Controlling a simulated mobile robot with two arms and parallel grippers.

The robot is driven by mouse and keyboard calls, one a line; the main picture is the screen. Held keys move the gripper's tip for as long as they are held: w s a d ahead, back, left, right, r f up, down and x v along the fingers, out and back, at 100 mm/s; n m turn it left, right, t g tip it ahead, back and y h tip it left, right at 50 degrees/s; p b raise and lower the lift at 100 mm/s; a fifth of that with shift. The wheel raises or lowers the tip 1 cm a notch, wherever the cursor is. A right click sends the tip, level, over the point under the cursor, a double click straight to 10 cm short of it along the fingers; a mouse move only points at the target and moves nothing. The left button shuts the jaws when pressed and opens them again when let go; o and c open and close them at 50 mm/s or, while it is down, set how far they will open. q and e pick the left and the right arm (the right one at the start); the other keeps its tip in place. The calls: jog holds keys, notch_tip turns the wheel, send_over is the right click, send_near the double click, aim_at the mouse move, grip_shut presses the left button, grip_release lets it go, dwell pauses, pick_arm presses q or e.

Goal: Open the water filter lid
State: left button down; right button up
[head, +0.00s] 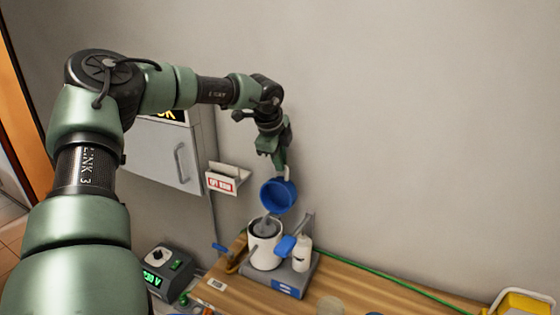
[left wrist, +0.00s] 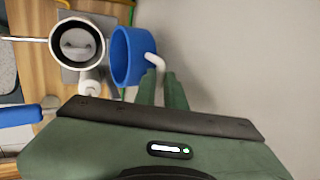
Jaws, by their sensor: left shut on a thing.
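The blue lid (head: 277,196) hangs in the air above the water filter, tilted so that its round hollow shows. My left gripper (head: 283,170) is shut on the lid by its white handle, which shows beside the fingers in the left wrist view (left wrist: 155,62). The white filter canister (head: 265,255) stands upright on a grey base, with its top uncovered. The left wrist view looks into the open canister (left wrist: 98,42), where a grey inner part shows. The lid is apart from the canister rim. My right gripper is not in view.
A small white bottle (head: 301,258) and a blue lever (head: 286,246) stand close to the canister's right side. The wooden table (head: 340,285) has a green hose along its back edge. A power box (head: 165,272) is at left, and a small wall holder (head: 228,177) is near the gripper.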

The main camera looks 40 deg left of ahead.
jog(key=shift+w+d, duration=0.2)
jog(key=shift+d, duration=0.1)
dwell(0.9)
